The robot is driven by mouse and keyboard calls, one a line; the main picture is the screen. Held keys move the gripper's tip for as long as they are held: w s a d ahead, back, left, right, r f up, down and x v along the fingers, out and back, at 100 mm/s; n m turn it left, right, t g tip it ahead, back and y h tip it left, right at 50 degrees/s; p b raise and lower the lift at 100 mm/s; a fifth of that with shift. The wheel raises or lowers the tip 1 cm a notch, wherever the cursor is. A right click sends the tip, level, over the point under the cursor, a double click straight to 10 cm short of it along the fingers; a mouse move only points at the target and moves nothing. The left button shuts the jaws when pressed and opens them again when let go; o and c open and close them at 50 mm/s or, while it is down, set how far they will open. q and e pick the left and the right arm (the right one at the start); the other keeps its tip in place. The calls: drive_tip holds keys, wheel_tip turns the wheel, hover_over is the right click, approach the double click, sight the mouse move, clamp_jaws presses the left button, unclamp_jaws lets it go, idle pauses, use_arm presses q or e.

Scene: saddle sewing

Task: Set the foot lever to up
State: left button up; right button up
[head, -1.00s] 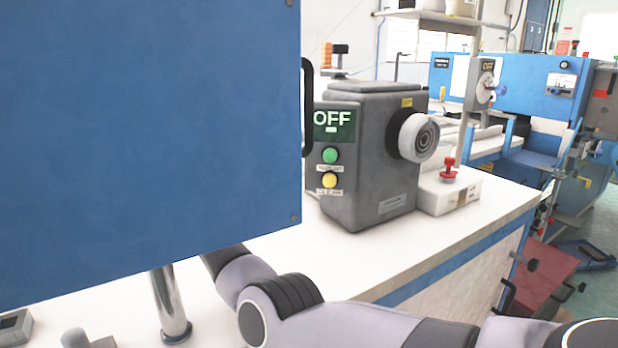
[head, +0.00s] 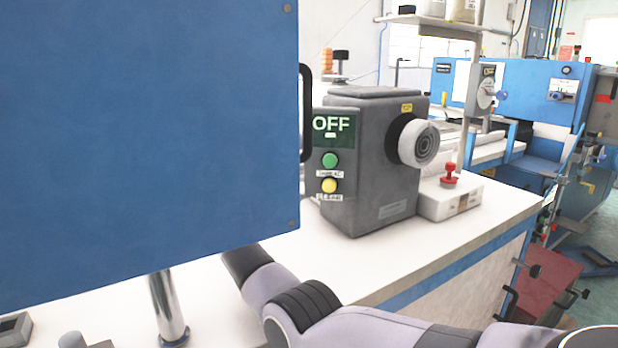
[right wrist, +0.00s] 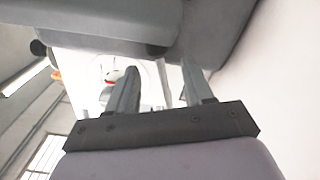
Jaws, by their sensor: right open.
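I cannot make out the foot lever in either view. A large blue panel (head: 140,130) fills the left of the head view and hides what lies behind it. My right arm comes in from the lower right and passes under the panel's edge, so its gripper is hidden there. In the right wrist view my right gripper (right wrist: 160,70) is open, with nothing visible held between its fingers. A grey machine body (right wrist: 210,30) lies just beyond the fingertips. My left gripper is in neither view.
A grey box (head: 375,165) with an OFF display, green and yellow buttons and a round knob (head: 420,143) stands on the white table (head: 440,240). A red knob on a white block (head: 450,200) is beside it. A metal post (head: 168,310) stands below the panel.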

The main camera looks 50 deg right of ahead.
drive_tip(key=shift+x, duration=1.7)
clamp_jaws()
